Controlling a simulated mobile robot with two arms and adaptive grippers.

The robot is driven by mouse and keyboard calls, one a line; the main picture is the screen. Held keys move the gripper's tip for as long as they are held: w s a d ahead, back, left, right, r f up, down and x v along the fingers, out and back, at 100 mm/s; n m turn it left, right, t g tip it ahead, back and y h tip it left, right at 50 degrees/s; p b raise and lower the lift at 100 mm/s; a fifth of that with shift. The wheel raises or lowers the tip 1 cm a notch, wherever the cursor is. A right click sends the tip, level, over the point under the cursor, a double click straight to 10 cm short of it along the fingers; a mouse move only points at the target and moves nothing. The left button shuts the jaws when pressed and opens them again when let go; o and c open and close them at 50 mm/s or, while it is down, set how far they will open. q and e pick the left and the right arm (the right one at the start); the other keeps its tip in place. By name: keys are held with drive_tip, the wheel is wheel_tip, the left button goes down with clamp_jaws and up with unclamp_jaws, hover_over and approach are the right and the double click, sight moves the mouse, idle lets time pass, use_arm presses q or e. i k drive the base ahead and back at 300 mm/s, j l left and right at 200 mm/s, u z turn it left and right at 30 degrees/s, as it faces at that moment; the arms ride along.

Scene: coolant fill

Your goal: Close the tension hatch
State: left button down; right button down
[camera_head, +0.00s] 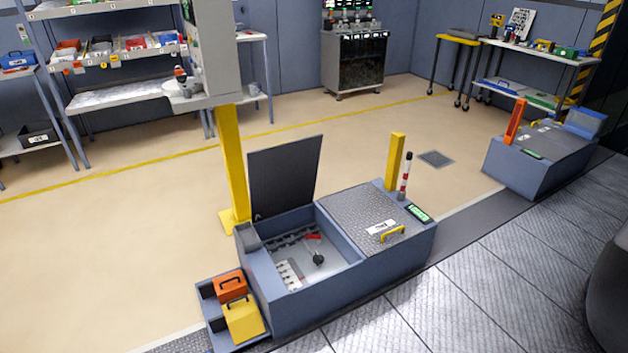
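A low grey-blue box (330,294) stands on the floor in the middle of the view. Its left bay (309,262) is open, with a dark lid (283,180) standing up, tilted back, behind it. A red lever, a black knob and pale blocks show inside the bay. The right bay is covered by a tread-plate lid (362,212) lying flat, with a yellow handle (392,234) and a small white label too small to read. I cannot tell from labels which lid is the tension hatch. Neither gripper is in view.
A yellow post (231,165) stands behind the open lid. A shorter yellow post (394,162) and a red-and-white rod (404,177) stand behind the right lid. A side tray holds an orange case (230,287) and a yellow case (243,320). Grey plated floor (470,290) lies clear in front.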

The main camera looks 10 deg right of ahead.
sight(283, 177)
drive_tip(key=z, duration=1.8)
drive_tip(key=j+z, duration=0.1)
drive_tip(key=j, duration=0.35)
drive_tip(key=k+j+z, duration=0.15)
drive_tip(key=j, duration=0.25)
drive_tip(key=j+z, duration=0.1)
drive_tip(key=j, duration=0.3)
drive_tip(key=k+j+z, duration=0.1)
drive_tip(key=j, duration=0.35)
drive_tip(key=k+j+z, duration=0.1)
drive_tip(key=j, duration=0.3)
